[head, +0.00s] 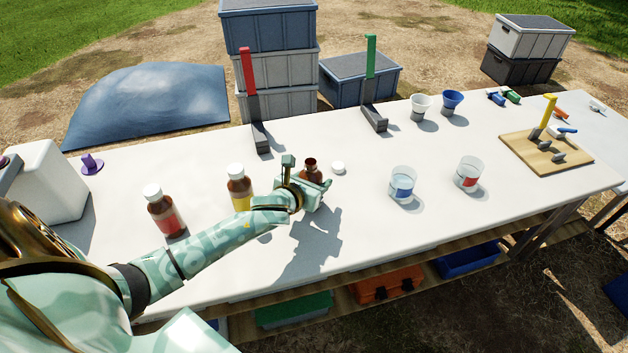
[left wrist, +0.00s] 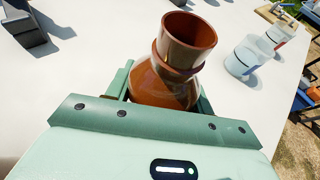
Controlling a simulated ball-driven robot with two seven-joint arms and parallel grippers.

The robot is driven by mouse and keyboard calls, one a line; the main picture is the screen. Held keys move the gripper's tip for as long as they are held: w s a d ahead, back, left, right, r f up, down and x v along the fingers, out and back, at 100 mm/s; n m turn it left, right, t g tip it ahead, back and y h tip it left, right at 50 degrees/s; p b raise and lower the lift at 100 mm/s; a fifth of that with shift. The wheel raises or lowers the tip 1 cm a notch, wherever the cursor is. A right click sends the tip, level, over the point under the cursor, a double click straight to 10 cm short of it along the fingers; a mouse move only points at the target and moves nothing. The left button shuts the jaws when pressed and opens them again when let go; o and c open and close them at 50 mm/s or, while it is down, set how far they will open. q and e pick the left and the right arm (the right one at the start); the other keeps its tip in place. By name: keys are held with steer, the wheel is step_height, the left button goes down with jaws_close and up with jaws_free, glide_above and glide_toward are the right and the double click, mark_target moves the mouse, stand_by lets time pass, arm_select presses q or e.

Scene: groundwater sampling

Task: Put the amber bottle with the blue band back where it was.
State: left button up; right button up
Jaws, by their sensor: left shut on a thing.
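My left gripper (head: 312,184) is shut on an uncapped amber bottle (head: 311,165) over the middle of the white table. The bottle's open neck and brown shoulder also show in the left wrist view (left wrist: 185,55), a little tilted in that picture. Its band and base are hidden by the gripper, so I cannot see the band's colour or whether the base touches the table. A white cap (head: 338,167) lies on the table just right of the bottle. Two capped amber bottles stand to the left: one with a red band (head: 163,212), one with a yellow band (head: 239,188). My right gripper is not in view.
A clear beaker with a blue mark (head: 402,186) and one with a red mark (head: 468,175) stand to the right. Red (head: 248,75) and green (head: 370,60) upright handles stand at the back edge. A wooden board (head: 545,155) lies far right. The table front is clear.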

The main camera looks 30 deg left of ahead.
arm_select(q)
steer(key=o, duration=1.2)
steer(key=shift+f, duration=0.15)
steer(key=shift+s+r, duration=0.15)
steer(key=shift+r, duration=0.15)
steer(key=p+v, duration=0.4)
steer(key=v, duration=0.7)
steer(key=shift+s, duration=0.3)
